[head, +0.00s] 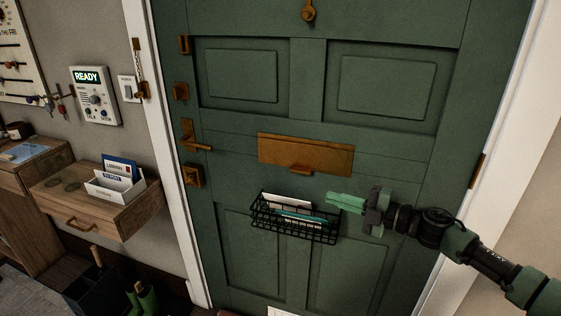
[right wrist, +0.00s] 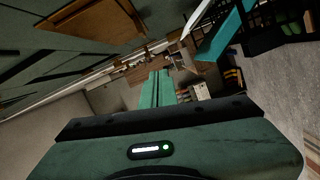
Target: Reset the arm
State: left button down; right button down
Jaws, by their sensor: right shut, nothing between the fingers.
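My right gripper (head: 336,201) reaches in from the right, in front of the green door. Its green fingers are shut together with nothing between them and point left. They are just above the right end of a black wire basket on the door; whether they touch it I cannot tell. The right wrist view shows the same shut fingers (right wrist: 158,88) in front of the wrist's green body. My left gripper is not in view.
The green door (head: 308,125) has a brass mail slot (head: 305,152), a lever handle (head: 193,137) and the wire basket (head: 295,222) holding envelopes. Left are a wall panel reading READY (head: 97,97), a wooden drawer shelf (head: 118,217) and green boots (head: 142,301).

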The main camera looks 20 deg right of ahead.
jog(key=a+f+m+t+h, duration=0.3)
jog(key=a+f+m, duration=0.2)
jog(key=a+m, duration=0.1)
jog(key=s+a+f+m+g+h, duration=0.2)
jog(key=s+f+m+h, duration=0.5)
jog(key=s+f+m, duration=0.25)
jog(key=s+a+f+m+g+h, duration=0.1)
jog(key=s+f+m+g, duration=0.3)
jog(key=s, duration=0.9)
jog(key=s+a+f+m+g+h, duration=0.1)
jog(key=s+f+m+g, duration=0.35)
jog(key=s, duration=0.95)
notch_tip(320, 180, down, 25)
jog(key=n+g+p, duration=0.1)
jog(key=n+g, duration=0.1)
jog(key=g, duration=0.1)
jog(key=s+d+f+g, duration=0.1)
jog(key=s+d+f, duration=0.2)
jog(key=s+f, duration=1.3)
jog(key=shift+s+n+p, duration=0.3)
jog(key=shift+s+p, duration=0.1)
jog(key=shift+s, duration=0.4)
